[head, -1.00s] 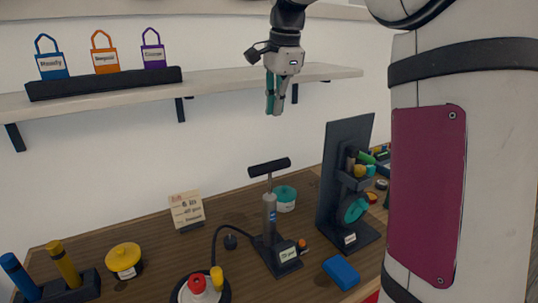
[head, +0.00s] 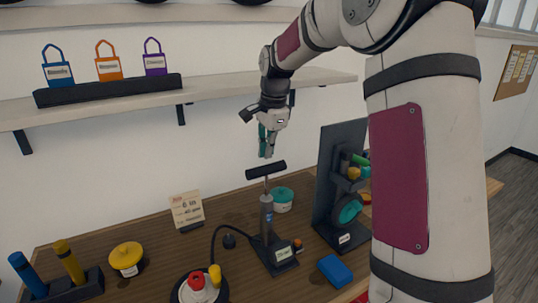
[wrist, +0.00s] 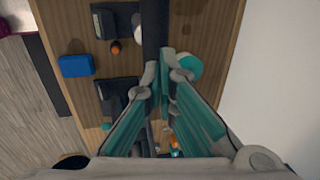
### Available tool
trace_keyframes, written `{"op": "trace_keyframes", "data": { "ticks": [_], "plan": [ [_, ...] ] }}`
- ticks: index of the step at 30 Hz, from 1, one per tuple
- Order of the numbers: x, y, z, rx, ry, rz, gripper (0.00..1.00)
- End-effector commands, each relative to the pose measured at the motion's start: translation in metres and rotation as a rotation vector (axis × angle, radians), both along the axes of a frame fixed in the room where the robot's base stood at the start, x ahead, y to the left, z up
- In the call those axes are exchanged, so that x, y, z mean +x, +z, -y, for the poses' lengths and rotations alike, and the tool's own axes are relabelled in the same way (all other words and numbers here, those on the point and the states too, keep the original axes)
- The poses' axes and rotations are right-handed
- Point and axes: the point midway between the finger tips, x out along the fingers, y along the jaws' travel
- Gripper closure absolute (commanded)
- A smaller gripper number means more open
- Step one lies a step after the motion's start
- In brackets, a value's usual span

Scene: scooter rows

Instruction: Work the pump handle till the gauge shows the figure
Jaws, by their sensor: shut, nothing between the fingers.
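The grey hand pump (head: 266,217) stands upright on the wooden bench. Its black T-shaped handle (head: 266,170) is at the top of a partly raised rod. In the wrist view the handle (wrist: 152,28) is a dark bar just beyond the fingertips. The gauge (head: 283,253) is a small pale greenish display on the pump's dark base; its figure is too blurred to read. My gripper (head: 267,151) points down, just above the handle, with its teal fingers shut and empty. I cannot tell whether the fingertips touch the handle. The gripper also shows in the wrist view (wrist: 165,62).
A card with writing (head: 187,210) stands behind the pump. A dark upright panel (head: 338,180) with tools is close on the right. A blue block (head: 335,271), a yellow lidded pot (head: 126,257) and a teal pot (head: 283,200) are around the pump. A shelf (head: 220,95) runs behind.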

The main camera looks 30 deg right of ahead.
Motion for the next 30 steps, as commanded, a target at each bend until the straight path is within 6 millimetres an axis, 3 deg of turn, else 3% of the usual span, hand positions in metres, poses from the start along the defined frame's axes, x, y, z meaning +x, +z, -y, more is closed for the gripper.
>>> {"op": "trace_keyframes", "data": {
  "ticks": [6,20,30],
  "plan": [
    [0.003,-0.020,0.000,0.000,-0.001,-0.001,1.00],
    [0.005,-0.027,0.000,-0.001,0.000,0.000,1.00],
    [0.006,-0.095,-0.001,0.001,0.001,-0.004,1.00]
  ]
}}
